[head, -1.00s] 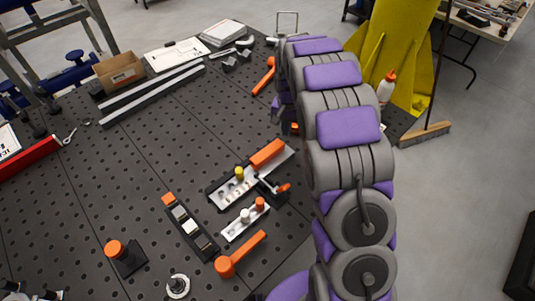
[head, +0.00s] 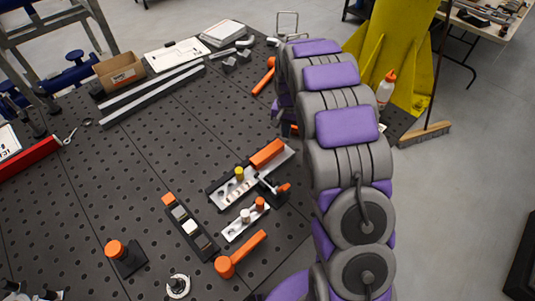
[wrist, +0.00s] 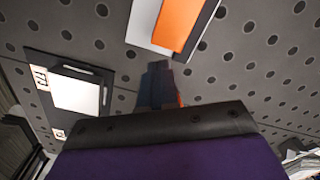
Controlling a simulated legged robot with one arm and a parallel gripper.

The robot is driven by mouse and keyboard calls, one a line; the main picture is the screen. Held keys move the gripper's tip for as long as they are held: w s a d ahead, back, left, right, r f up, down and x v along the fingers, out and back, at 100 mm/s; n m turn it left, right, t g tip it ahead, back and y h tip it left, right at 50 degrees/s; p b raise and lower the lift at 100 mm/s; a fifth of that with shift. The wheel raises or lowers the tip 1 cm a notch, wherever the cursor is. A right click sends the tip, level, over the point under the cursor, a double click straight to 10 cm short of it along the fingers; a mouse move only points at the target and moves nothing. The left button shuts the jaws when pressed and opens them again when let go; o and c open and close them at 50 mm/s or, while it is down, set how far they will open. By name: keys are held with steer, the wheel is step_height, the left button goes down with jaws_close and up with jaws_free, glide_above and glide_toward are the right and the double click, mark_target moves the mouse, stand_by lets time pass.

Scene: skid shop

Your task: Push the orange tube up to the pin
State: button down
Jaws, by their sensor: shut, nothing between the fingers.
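The orange tube (head: 267,153) lies in the upper right part of a pale metal channel (head: 288,154) on the perforated table. A yellow upright peg (head: 239,173), perhaps the pin, stands in the same channel to its lower left, with a gap between them. In the wrist view the orange tube (wrist: 178,22) shows at the top on the channel's pale surface. My gripper (wrist: 160,72) is shut and empty, its dark fingertips just below the channel's edge and apart from the tube in the picture.
A clamp with an orange handle (head: 283,188) sits beside the channel. A small rack (head: 232,235) with white and orange pegs, a dark block strip (head: 188,230) and an orange-handled tool (head: 240,254) lie nearer. A framed white plate (wrist: 76,94) is left of my fingers.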

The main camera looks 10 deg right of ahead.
mark_target(278, 142)
steer(key=shift+f, duration=1.15)
steer(key=shift+s+a+p, duration=0.2)
steer(key=shift+s+a, duration=0.45)
steer(key=shift+a, duration=0.3)
steer(key=shift+s+a+p, duration=0.15)
steer(key=shift+s+a, duration=0.45)
steer(key=shift+a, duration=0.35)
stand_by(0.5)
steer(key=shift+w+d, duration=0.1)
steer(key=shift+w+d+p, duration=0.3)
steer(key=shift+d, duration=0.1)
steer(key=shift+r+p, duration=1.3)
steer(key=shift+r, duration=2.25)
